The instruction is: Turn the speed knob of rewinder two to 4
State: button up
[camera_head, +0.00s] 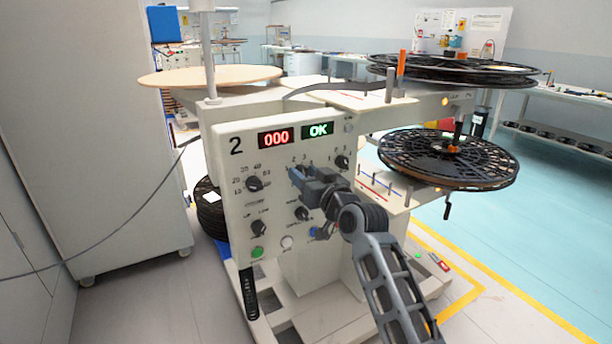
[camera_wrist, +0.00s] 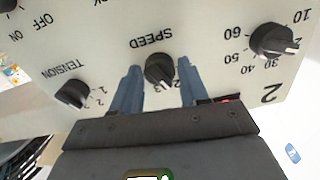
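The panel of rewinder two (camera_head: 228,150) has a large "2" and lit displays reading 000 and OK. The black speed knob (camera_wrist: 160,70) shows in the wrist view, upside down, under the SPEED label. My gripper (camera_wrist: 158,68) is open, with one blue finger on each side of this knob and a visible gap to each. In the head view my gripper (camera_head: 299,180) is at the panel's middle and hides the speed knob.
A knob marked 10 to 60 (camera_head: 254,183) sits left of my gripper, and the tension knob (camera_head: 342,162) sits right. A smaller knob (camera_head: 302,213) and a green button (camera_head: 257,252) are lower. A black reel (camera_head: 448,158) juts out at the right.

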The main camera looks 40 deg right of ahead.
jog(key=c, duration=0.7)
jog(key=shift+m, duration=0.4)
jog(key=m+p, duration=0.2)
jog(key=m, duration=0.1)
jog(key=shift+r+m, duration=0.1)
jog(key=shift+m, duration=0.2)
jog(key=m+p, duration=0.2)
jog(key=m, duration=0.2)
jog(key=shift+d+m+p, duration=0.1)
jog(key=shift+m+p, duration=0.2)
jog(key=shift+p, duration=0.1)
jog(key=m+p, duration=0.2)
jog(key=m, duration=0.3)
jog(key=shift+p, duration=0.4)
jog(key=shift+s+f+m+p, duration=0.15)
jog(key=shift+m+p, duration=0.25)
jog(key=shift+m, duration=0.6)
jog(key=shift+w+f+m+p, duration=0.1)
jog(key=shift+m+p, duration=0.3)
jog(key=shift+m, duration=0.6)
